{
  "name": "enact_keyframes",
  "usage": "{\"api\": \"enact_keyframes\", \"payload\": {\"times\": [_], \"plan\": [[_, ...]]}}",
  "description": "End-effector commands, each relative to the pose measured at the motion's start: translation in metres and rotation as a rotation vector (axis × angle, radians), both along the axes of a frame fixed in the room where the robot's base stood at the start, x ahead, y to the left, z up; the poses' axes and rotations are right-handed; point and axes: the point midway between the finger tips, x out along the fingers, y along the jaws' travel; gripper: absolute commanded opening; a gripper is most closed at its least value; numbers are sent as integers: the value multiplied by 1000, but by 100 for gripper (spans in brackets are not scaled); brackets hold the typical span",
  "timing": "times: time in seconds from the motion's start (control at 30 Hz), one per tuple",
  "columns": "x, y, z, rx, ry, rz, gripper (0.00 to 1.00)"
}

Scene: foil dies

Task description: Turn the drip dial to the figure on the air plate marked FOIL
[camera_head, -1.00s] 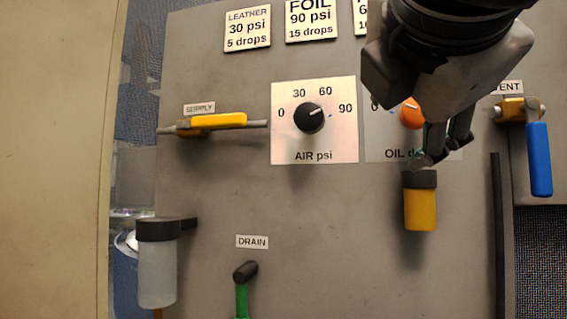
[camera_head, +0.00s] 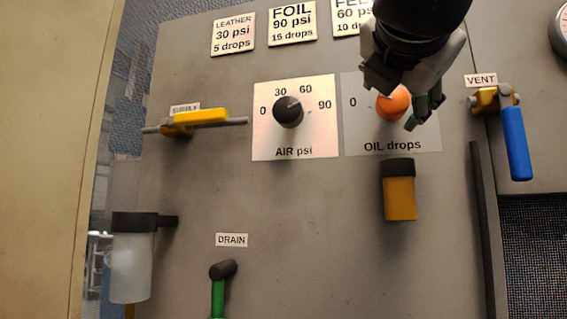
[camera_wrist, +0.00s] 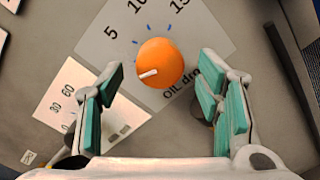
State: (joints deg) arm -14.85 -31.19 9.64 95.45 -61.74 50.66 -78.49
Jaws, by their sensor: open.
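The drip dial is an orange knob (camera_head: 393,102) on the OIL drops plate (camera_head: 420,140). In the wrist view the orange knob (camera_wrist: 165,58) has a white pointer aimed lower left, away from the visible 5, 10 and 15. In the head view the plate's 0 shows at left; its upper part is hidden by my arm. The FOIL plate (camera_head: 292,22) reads 90 psi, 15 drops. My gripper (camera_wrist: 161,76) is open, with green-padded fingers on either side of the knob in the picture and visible gaps to it. In the head view my gripper (camera_head: 412,108) overlaps the knob's right side.
Left of it is the black AIR dial (camera_head: 288,112). A yellow SUPPLY lever (camera_head: 202,117), a blue VENT lever (camera_head: 515,145) and a green DRAIN handle (camera_head: 218,298) stick out. A yellow jar (camera_head: 400,198) hangs below the OIL plate. The panel's lower middle is clear.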

Motion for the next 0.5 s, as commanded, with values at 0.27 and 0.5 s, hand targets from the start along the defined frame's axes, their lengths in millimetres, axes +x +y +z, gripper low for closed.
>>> {"api": "enact_keyframes", "payload": {"times": [0.27, 0.5], "plan": [[28, -10, 0, 0, -1, 1, 59], [32, -12, 0, 0, -1, 1, 59]]}}
